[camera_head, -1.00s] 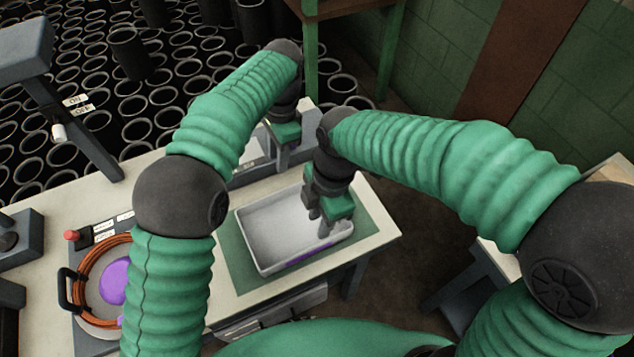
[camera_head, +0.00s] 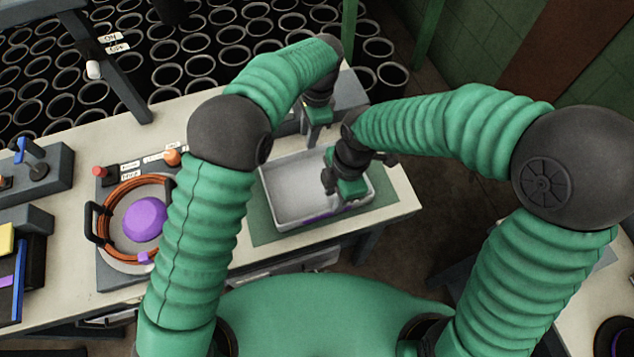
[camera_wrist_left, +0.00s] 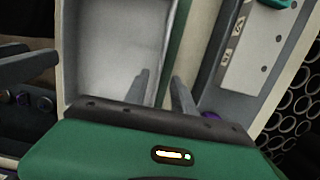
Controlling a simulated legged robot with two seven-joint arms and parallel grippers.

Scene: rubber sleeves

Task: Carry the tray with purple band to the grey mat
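The white tray (camera_head: 283,211) lies on a green mat (camera_head: 262,232) on the near side of a bench. Part of its purple band (camera_head: 325,214) shows on the near wall. My left gripper (camera_head: 312,140) is at the tray's far rim. In the left wrist view its fingers (camera_wrist_left: 162,85) are apart, one inside the tray (camera_wrist_left: 112,50) and one outside, with the rim between them. My right gripper (camera_head: 331,190) points down over the tray's near right part; its finger gap and any contact are unclear. I cannot make out a grey mat.
Left of the tray are an orange cable coil (camera_head: 110,225) around a purple dome (camera_head: 145,218), a red button (camera_head: 99,171) and an orange knob (camera_head: 172,157). A grey fixture (camera_head: 345,95) stands behind the tray. Another table (camera_head: 580,310) is at the lower right.

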